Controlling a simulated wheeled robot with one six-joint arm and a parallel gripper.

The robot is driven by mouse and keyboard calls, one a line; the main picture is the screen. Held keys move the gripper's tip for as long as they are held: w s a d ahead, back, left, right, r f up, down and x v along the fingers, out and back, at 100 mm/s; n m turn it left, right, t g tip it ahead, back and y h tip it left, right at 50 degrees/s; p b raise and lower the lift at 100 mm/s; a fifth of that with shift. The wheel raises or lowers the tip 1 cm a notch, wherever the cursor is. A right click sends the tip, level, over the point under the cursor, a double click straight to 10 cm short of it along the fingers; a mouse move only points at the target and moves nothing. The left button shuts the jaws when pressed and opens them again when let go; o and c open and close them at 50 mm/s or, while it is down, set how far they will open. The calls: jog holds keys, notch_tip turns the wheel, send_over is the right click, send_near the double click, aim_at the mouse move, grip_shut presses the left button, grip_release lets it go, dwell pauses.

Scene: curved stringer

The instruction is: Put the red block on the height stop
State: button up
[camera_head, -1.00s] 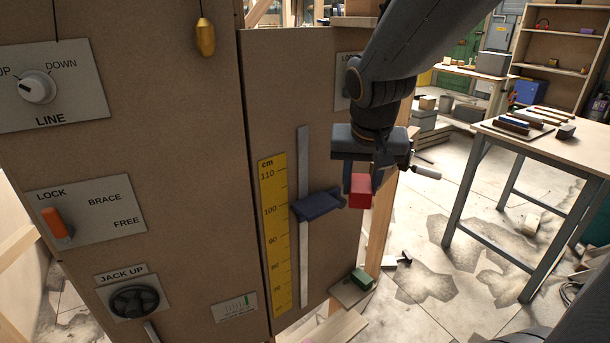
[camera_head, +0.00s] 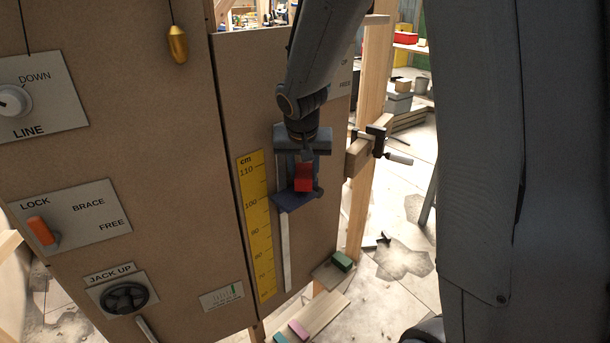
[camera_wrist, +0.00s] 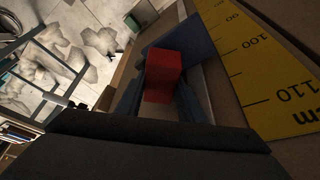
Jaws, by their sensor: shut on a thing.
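The red block (camera_head: 304,177) is held between the fingers of my gripper (camera_head: 303,172), which is shut on it. It also shows in the wrist view (camera_wrist: 162,74), between the two fingers. The height stop is a dark blue ledge (camera_head: 290,202) on a vertical metal rail beside the yellow cm scale (camera_head: 254,222), at about the 100 mark. The block is just above the ledge in the head view. In the wrist view the ledge (camera_wrist: 190,40) lies beyond the block. I cannot tell whether block and ledge touch.
A clamp (camera_head: 376,140) sticks out on a wooden post to the right of the panel. A lock lever (camera_head: 40,230) and a jack wheel (camera_head: 125,297) are on the left panel. A green block (camera_head: 342,260) and planks lie below. Open floor is at right.

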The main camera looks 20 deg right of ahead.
jog(key=shift+f, duration=0.85)
jog(key=shift+w+p, duration=0.1)
jog(key=shift+p, duration=0.3)
jog(key=shift+w+f, duration=0.1)
jog(key=shift+f, duration=0.15)
jog(key=shift+a+f, duration=0.1)
jog(key=shift+f, duration=0.1)
jog(key=o, duration=0.9)
jog(key=shift+r, duration=0.15)
